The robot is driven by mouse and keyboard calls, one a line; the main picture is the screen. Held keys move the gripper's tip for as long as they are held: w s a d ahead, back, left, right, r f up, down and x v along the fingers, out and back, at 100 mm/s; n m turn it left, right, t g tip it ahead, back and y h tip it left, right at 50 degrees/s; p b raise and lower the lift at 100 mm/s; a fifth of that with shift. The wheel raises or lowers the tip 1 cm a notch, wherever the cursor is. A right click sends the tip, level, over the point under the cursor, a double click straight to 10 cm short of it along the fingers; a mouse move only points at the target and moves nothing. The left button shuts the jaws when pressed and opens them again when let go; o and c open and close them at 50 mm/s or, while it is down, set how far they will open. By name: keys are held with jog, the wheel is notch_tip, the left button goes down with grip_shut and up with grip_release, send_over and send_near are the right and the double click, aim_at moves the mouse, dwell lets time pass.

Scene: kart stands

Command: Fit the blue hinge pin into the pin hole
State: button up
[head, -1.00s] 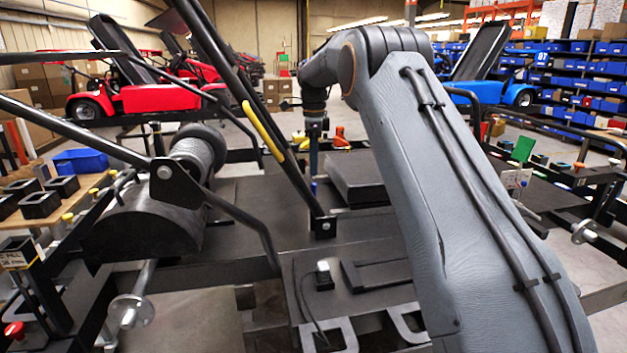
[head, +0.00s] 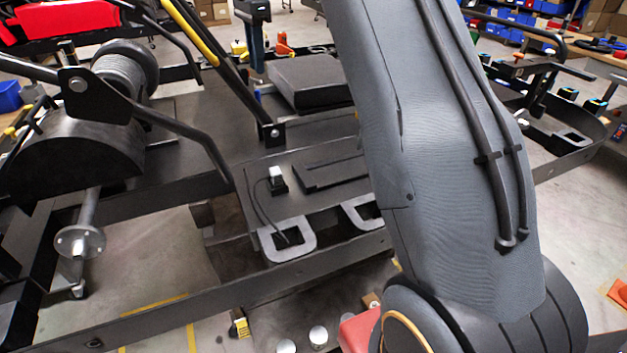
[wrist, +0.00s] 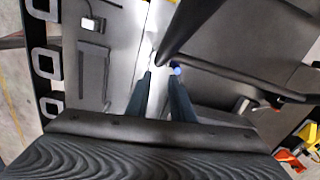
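My gripper (wrist: 161,76) shows in the wrist view with two blue-grey fingers apart and pale floor visible between them. It also shows at the top of the head view (head: 257,66), pointing down behind the black raised box. A small blue round spot (wrist: 176,70) is at the right fingertip in the wrist view. It may be the end of the blue hinge pin, but I cannot tell, nor whether it touches the finger. I cannot make out the pin hole in either view.
A dark bar (wrist: 190,28) crosses just beyond the fingertips. The black kart frame (head: 205,150) has slanted tubes, a roller (head: 125,70) on the left and a raised box (head: 308,82). Orange and yellow items (wrist: 290,161) lie lower right in the wrist view. My arm hides the right middle.

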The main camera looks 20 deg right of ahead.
jog(key=s+f+n, duration=0.5)
jog(key=s+f, duration=0.1)
jog(key=s, duration=0.7)
jog(key=s+f+n, duration=0.6)
jog(key=s, duration=0.7)
jog(key=s+f+n, duration=0.5)
jog(key=s, duration=0.8)
jog(key=shift+f+t, duration=0.3)
jog(key=shift+f, duration=0.1)
